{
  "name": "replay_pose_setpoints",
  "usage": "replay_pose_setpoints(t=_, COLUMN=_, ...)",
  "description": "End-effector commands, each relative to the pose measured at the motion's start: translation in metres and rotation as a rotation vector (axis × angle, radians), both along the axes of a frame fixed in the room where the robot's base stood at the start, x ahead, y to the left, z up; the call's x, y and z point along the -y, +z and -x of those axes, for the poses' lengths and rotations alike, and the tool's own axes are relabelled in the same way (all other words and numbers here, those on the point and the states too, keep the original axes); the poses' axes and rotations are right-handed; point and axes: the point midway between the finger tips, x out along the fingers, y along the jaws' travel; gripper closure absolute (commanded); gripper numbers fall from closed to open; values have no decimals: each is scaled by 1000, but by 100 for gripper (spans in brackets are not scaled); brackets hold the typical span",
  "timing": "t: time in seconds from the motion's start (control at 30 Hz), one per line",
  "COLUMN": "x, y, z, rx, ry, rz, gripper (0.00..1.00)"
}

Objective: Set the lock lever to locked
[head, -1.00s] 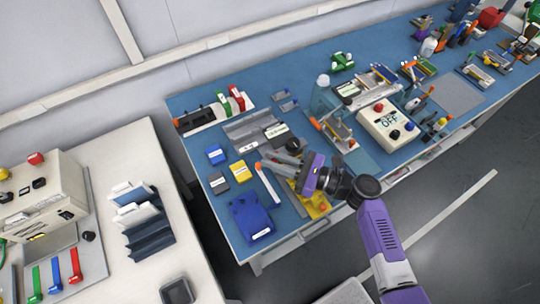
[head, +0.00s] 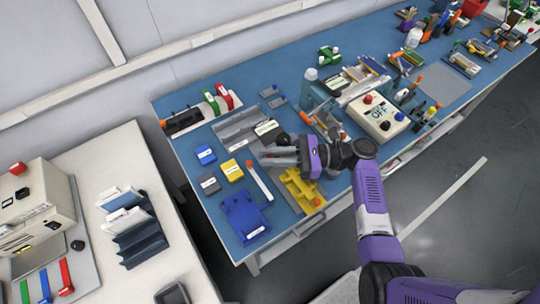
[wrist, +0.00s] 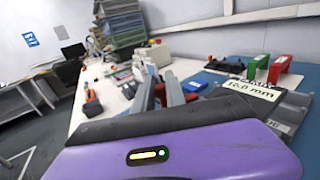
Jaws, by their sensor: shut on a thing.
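My gripper (head: 272,157) is low over the blue bench, lying nearly flat with its fingers pointing left. The wrist view shows the grey fingers (wrist: 160,95) close together beyond the purple housing. A grey fixture (head: 235,128) with a "10.0 mm" label (wrist: 252,89) lies just behind the gripper, with a black knob (head: 283,139) beside the fingers. A pale bar with an orange tip (head: 260,182) lies in front of the fingers. I cannot tell which part is the lock lever.
A yellow fixture (head: 302,192) and a blue tray (head: 244,216) lie near the front edge. Small blue (head: 205,154), grey (head: 209,183) and yellow (head: 231,169) blocks sit to the left. A control box reading "OFF" (head: 377,117) stands to the right.

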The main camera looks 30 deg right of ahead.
Motion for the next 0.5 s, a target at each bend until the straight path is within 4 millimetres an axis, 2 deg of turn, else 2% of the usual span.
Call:
replay_pose_setpoints(t=0.17, x=0, y=1, z=-1, rx=3, ry=-2, rz=-1, gripper=100)
replay_pose_setpoints(t=0.2, x=0, y=1, z=-1, rx=3, ry=-2, rz=-1, gripper=78)
replay_pose_setpoints(t=0.3, x=0, y=1, z=-1, rx=3, ry=-2, rz=-1, gripper=62)
replay_pose_setpoints(t=0.5, x=0, y=1, z=0, rx=1, ry=-1, rz=0, gripper=62)
